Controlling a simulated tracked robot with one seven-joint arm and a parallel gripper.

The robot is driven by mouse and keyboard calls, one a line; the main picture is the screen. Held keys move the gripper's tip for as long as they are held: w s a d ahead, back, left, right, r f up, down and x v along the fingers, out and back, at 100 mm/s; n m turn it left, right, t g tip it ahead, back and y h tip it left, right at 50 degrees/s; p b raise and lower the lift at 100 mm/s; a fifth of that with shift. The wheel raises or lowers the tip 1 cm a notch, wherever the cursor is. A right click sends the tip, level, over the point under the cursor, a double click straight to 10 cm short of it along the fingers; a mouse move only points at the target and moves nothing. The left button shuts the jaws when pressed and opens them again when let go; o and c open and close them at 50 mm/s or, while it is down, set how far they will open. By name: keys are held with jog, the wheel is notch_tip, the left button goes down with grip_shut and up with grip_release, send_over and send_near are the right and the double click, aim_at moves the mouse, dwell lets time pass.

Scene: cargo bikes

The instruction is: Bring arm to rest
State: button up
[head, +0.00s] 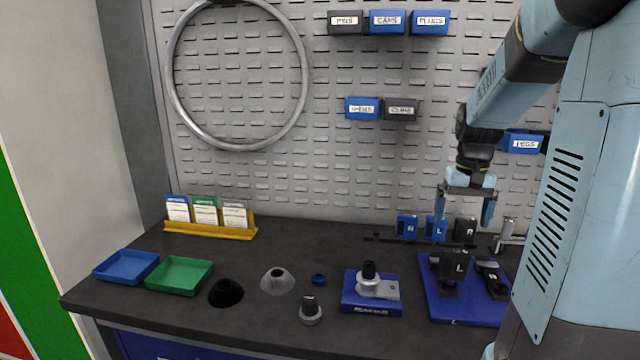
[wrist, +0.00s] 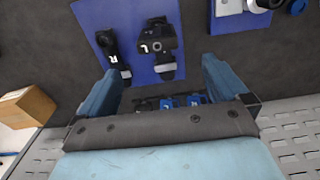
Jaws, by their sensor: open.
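My gripper (head: 465,207) is open and empty, fingers pointing down. It hangs above the back right of the dark workbench, in front of the pegboard and above the row of small blocks marked N, L and R. In the wrist view my gripper's two blue fingers (wrist: 163,88) stand wide apart with nothing between them. My arm reaches in from the upper right. A blue mat (head: 436,302) below holds a black part marked L (head: 455,267) and a black part marked R (head: 490,279); both also show in the wrist view, L (wrist: 158,40) and R (wrist: 112,50).
A blue fixture (head: 371,306), a grey cone (head: 277,281), a black cone (head: 226,293), a knob (head: 310,311), a green tray (head: 179,275) and a blue tray (head: 126,267) stand leftward. Bins (head: 388,22) hang on the pegboard. A cardboard box (wrist: 27,107) shows in the wrist view.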

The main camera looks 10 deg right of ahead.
jog(key=s+a+r+n+t, duration=0.1)
jog(key=s+a+r+t, duration=0.1)
jog(key=s+a, duration=0.6)
jog(key=s+a+r+n+t, duration=0.2)
jog(key=s+a+r, duration=0.3)
jog(key=s+a, duration=0.3)
jog(key=shift+s+t, duration=0.65)
jog(key=shift+t, duration=0.05)
jog(key=shift+d, duration=0.1)
